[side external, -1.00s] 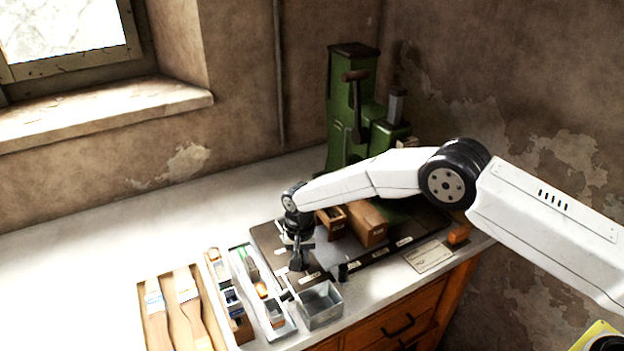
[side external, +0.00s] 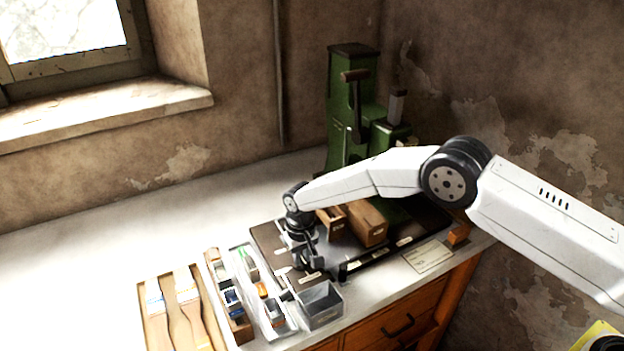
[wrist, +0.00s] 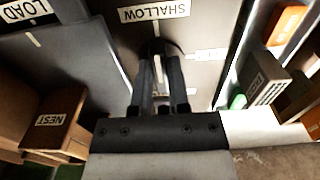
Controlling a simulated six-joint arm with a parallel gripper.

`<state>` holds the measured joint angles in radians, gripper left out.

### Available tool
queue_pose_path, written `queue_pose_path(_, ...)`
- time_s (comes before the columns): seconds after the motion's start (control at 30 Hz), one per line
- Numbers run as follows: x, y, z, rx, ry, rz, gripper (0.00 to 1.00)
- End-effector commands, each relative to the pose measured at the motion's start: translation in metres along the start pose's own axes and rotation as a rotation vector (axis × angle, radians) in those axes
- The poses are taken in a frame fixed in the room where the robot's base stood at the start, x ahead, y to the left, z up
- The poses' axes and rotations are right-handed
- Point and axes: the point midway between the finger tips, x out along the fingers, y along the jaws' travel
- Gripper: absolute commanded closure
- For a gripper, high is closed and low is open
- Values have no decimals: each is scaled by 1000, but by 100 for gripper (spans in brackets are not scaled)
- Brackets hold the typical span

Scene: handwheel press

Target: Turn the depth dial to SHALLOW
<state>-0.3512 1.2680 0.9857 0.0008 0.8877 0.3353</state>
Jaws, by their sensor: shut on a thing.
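The depth dial (wrist: 176,46) is a dark round knob, mostly hidden under my fingers in the wrist view. My gripper (wrist: 161,62) is shut on it, one finger on each side. A pale strip shows between the fingers. The white SHALLOW label (wrist: 153,12) sits just beyond the dial, upside down in this view. A second small label (wrist: 207,54) lies to the right of the dial, too blurred to read. In the side view my gripper (side external: 312,262) reaches down at the front left of the dark base plate (side external: 268,236); it hides the dial there.
The green press (side external: 343,110) stands at the back. Wooden blocks (side external: 369,222) sit on the plate, one marked NEST (wrist: 60,120). A LOAD label (wrist: 25,10) is at upper left. A grey metal box (side external: 321,306) and trays with small parts and brushes stand close in front and left.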

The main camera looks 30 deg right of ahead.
Motion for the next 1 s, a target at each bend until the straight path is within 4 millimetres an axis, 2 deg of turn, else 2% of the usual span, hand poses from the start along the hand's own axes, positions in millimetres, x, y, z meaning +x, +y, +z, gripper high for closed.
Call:
queue_pose_path(0.13, 0, 0, 0, -3, 0, 1, 100)
queue_pose_path(0.17, 0, 0, 0, -3, 0, 1, 73)
queue_pose_path(0.2, 0, 0, 0, -3, 0, 1, 60)
queue_pose_path(0.27, 0, 0, 0, -2, 0, 1, 44)
queue_pose_path(0.73, -5, 0, 0, 0, 0, 1, 44)
queue_pose_path(1.0, -30, 0, 0, 0, 2, 0, 44)
